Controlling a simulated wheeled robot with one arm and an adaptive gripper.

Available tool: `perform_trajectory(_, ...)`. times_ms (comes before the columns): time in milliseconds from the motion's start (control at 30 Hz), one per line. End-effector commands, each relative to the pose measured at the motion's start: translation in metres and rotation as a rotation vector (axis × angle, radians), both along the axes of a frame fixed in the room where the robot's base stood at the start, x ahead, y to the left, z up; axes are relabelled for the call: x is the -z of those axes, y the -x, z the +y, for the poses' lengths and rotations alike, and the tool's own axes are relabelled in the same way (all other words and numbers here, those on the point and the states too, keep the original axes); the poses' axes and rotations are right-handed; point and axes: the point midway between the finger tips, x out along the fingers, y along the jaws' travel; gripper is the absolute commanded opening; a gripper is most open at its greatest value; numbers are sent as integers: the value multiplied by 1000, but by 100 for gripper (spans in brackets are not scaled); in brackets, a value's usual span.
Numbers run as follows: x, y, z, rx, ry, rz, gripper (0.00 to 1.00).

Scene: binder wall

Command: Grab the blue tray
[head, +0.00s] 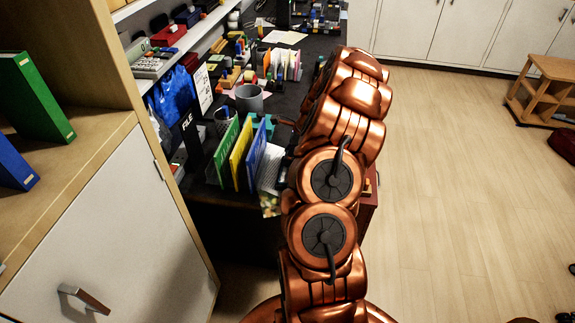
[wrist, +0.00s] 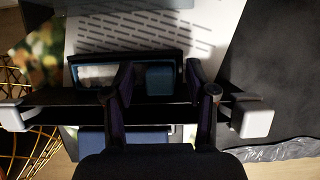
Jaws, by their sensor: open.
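In the wrist view my gripper (wrist: 160,72) is open, with one dark finger on each side of a dark blue block-like part (wrist: 160,82). This part is at one end of a shallow, dark-rimmed rectangular thing (wrist: 125,53), which looks like the blue tray, though the dim light leaves this unsure. The left finger crosses in front of it. I cannot tell whether either finger touches it. In the head view a teal-blue thing (head: 263,122) shows behind the upright folders on the desk; I cannot tell whether it is the same thing. My gripper is hidden behind my arm there.
Upright green, yellow and blue folders (head: 241,153) stand near the desk's front edge. A grey cup (head: 249,98) and several small supplies lie beyond. A shelf unit (head: 100,150) with binders is at left.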

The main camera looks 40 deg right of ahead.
Motion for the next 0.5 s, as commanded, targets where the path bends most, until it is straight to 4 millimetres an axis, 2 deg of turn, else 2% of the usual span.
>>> perform_trajectory(100,0,0,0,0,0,0,54)
perform_trajectory(500,0,0,0,0,0,0,12)
